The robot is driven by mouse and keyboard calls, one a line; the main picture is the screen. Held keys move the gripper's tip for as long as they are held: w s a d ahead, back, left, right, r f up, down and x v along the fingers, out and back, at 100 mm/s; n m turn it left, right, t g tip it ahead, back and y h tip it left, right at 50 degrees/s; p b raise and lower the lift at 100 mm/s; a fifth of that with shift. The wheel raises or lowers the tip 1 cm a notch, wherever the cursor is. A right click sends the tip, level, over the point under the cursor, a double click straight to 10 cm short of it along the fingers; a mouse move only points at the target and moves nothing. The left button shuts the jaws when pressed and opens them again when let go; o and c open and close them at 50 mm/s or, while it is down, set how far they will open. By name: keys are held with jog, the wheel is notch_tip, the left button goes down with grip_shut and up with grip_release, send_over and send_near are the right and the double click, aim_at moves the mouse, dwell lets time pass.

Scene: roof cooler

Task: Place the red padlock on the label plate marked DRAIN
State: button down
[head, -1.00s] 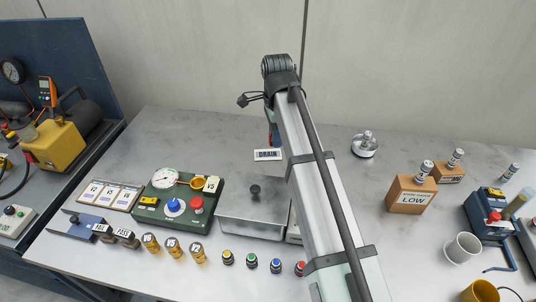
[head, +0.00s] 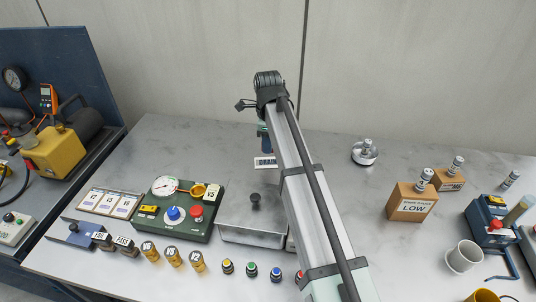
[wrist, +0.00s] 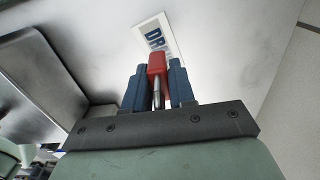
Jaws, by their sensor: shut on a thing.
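In the wrist view, my gripper (wrist: 157,95) is shut on the red padlock (wrist: 156,65), with its steel shackle between the two blue fingers. The label plate (wrist: 153,35), a white plate with dark letters beginning "DR", lies on the table just beyond the padlock, which covers part of it. In the head view, the label plate (head: 265,163) shows beside my arm, partly covered by the gripper. My gripper (head: 264,145) hangs over the plate's far side there, and the padlock is hidden. Whether the padlock touches the plate I cannot tell.
A grey lidded metal box (head: 252,215) stands in front of the plate. A green control panel (head: 180,215) is to its left. Cardboard boxes (head: 412,203) and a white mug (head: 463,256) are at right. The table behind the plate is clear.

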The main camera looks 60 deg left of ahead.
aim_at(268, 162)
jog(key=shift+f, duration=2.35)
jog(key=shift+f, duration=0.1)
jog(key=c, duration=0.9)
grip_release()
jog(key=shift+c, duration=0.2)
notch_tip(268, 162, up, 12)
jog(key=shift+r, duration=0.1)
